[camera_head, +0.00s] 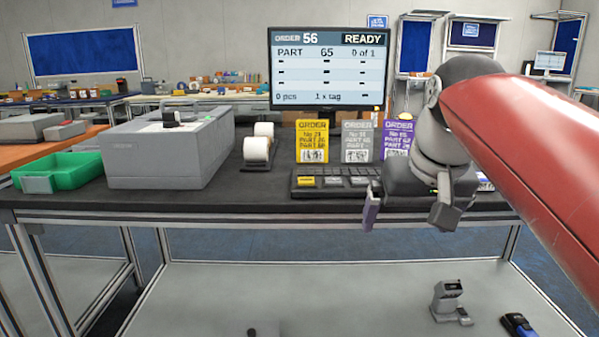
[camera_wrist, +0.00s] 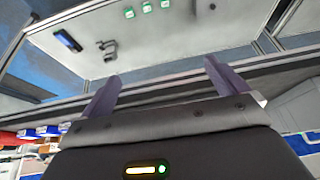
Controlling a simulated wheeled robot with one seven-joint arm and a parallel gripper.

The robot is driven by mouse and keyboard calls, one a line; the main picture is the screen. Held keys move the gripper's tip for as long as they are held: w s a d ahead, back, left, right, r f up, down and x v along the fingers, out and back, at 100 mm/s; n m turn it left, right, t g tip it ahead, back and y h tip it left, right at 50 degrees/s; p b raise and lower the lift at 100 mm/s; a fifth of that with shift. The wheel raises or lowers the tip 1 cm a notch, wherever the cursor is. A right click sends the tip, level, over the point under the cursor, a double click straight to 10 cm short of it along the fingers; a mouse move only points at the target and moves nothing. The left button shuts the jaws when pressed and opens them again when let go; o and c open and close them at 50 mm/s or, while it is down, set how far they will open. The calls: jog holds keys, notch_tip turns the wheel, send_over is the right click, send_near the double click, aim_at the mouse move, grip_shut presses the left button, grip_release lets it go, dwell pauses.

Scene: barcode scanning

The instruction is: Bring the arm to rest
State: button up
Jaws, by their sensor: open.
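My gripper (camera_head: 408,212) hangs in front of the right part of the dark workbench top, at about the height of its front edge. Its jaws are apart with nothing between them. In the wrist view my gripper (camera_wrist: 160,82) also shows two spread fingers, with the bench's front rail and the lower shelf beyond. My red arm comes in from the right side of the head view and hides part of the bench.
The bench (camera_head: 250,203) carries a grey printer (camera_head: 150,160), label rolls (camera_head: 258,148), a keypad (camera_head: 330,183), order cards (camera_head: 312,142) and a monitor (camera_head: 328,70). A green tray (camera_head: 75,170) sits left. A scanner stand (camera_head: 447,300) and blue device (camera_head: 517,325) lie on the lower shelf (camera_head: 350,290).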

jog(key=s+f, duration=0.6)
jog(key=f, duration=0.4)
jog(key=s+f, duration=0.7)
jog(key=f, duration=0.3)
jog(key=shift+a+f+t, duration=0.3)
jog(key=shift+a+f, duration=0.05)
jog(key=shift+f, duration=0.05)
